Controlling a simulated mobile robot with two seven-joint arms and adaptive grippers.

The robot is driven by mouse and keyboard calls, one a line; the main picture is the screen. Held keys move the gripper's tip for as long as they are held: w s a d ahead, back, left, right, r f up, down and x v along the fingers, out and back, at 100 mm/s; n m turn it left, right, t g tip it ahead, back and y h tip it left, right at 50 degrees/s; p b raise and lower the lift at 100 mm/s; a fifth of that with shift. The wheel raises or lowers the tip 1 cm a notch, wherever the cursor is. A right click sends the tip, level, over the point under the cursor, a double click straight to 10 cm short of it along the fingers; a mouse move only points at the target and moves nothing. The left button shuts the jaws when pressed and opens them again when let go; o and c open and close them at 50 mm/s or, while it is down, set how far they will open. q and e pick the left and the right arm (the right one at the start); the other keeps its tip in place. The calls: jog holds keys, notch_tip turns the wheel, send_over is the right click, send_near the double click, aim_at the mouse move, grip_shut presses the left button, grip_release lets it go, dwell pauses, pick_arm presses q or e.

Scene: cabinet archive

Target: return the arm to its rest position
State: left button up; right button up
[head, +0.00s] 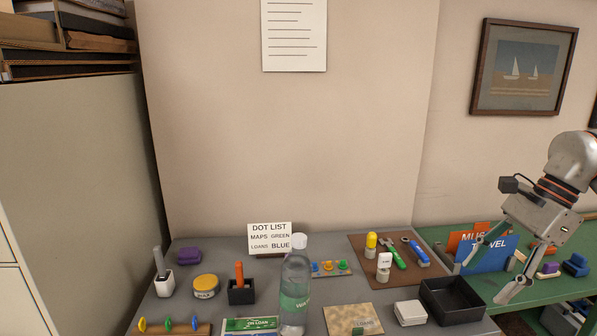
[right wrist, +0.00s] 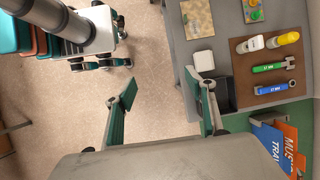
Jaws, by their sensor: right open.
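My right gripper (head: 486,280) comes in from the right edge in the head view, with its fingers pointing down. The floor shows behind the gap. My left arm and gripper are not in the head view.
Beside the gripper are a blue folder (head: 487,254), an orange folder (head: 462,238) and a black tray (head: 455,301). A tall water bottle (head: 295,285) stands at the table's front. A green surface (head: 535,286) with small items lies right. Open floor (right wrist: 150,45) shows.

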jog(key=s+a+f+m+t+y+b, duration=0.1)
jog(key=a+f+m+y, duration=0.35)
jog(key=a, duration=0.55)
jog(key=a+f+m+t+y+b, duration=0.15)
jog(key=a+f+m+y, duration=0.35)
jog(key=a, duration=0.6)
jog(key=s+a+f+m+t+y+b, duration=0.1)
jog(key=a+m+y, duration=0.4)
jog(key=a, duration=0.5)
jog(key=w+d+f+m+t+h+b, duration=0.1)
jog(key=d+f+m+t+h, duration=0.4)
jog(key=f+m, duration=0.65)
jog(key=w+d+f+m+t+h+b, duration=0.1)
jog(key=d+f+m+t+h+b, duration=0.15)
jog(key=f+m+t+h, duration=0.8)
jog(key=s+d+f+m+g, duration=0.3)
jog(key=s+f+m+g, duration=0.1)
jog(key=s+f+m, duration=0.3)
jog(key=s+d+f+m+g+h, duration=0.1)
jog(key=s+d+f+m+g, duration=0.3)
jog(key=s+f+m, duration=0.3)
notch_tip(320, 180, down, 5)
jog(key=shift+s+f+g, duration=0.1)
jog(key=shift+s+g, duration=0.2)
jog(key=shift+s, duration=0.65)
